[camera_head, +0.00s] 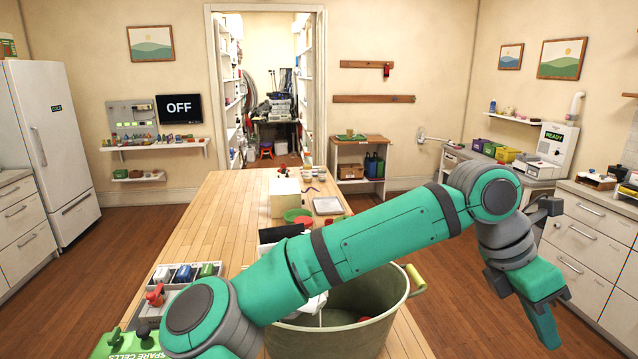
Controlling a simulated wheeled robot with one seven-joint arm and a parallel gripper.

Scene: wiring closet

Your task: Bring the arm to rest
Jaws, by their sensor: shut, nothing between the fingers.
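My teal and grey arm reaches from the lower left across the picture to the right, above the wooden table (215,215) and a large olive tub (340,340). It bends at a joint on the right, and its outer links fold downward there. My gripper (549,206), dark grey and partly hidden behind these links, is at the right, in the air beyond the table's right edge. It is shut and empty. It looks apart from the counter and drawers behind it.
The tub stands under my arm. A tray of small parts (183,275) and a green spare-cells case (125,345) are at the near left. A cream box (284,198) stands farther back. Drawers (590,245) line the right wall. The table's left middle is clear.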

